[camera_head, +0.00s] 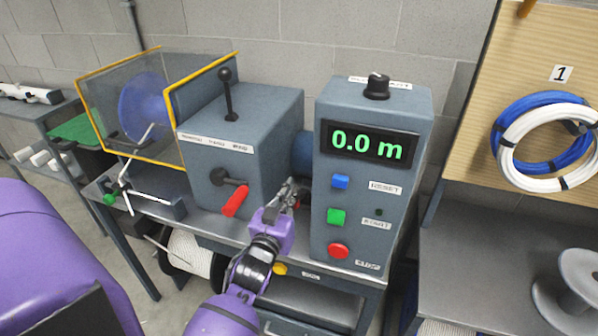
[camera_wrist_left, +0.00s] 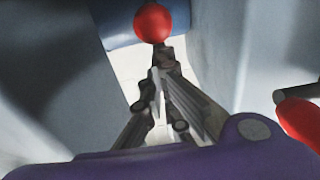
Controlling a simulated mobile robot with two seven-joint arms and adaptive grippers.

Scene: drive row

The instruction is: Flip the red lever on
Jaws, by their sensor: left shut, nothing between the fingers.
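A lever with a red cylindrical handle (camera_head: 236,201) sits on a dark pivot on the front of the grey gearbox; the handle slants down to the left. It also shows at the right edge of the left wrist view (camera_wrist_left: 302,122). My left gripper (camera_head: 291,188) is shut and empty, just right of this handle and apart from it, between the gearbox and the display unit. In the left wrist view a red ball knob (camera_wrist_left: 153,22) is straight beyond the fingertips (camera_wrist_left: 158,75); its mounting is hidden. I cannot tell whether the fingers touch it. My right gripper is out of view.
The display unit (camera_head: 327,190), reading 0.0 m, stands close right of the gripper, with blue, green and red buttons. A black ball lever (camera_head: 227,95) rises from the gearbox top (camera_head: 265,105). A guarded blue reel (camera_head: 146,108) is at left.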

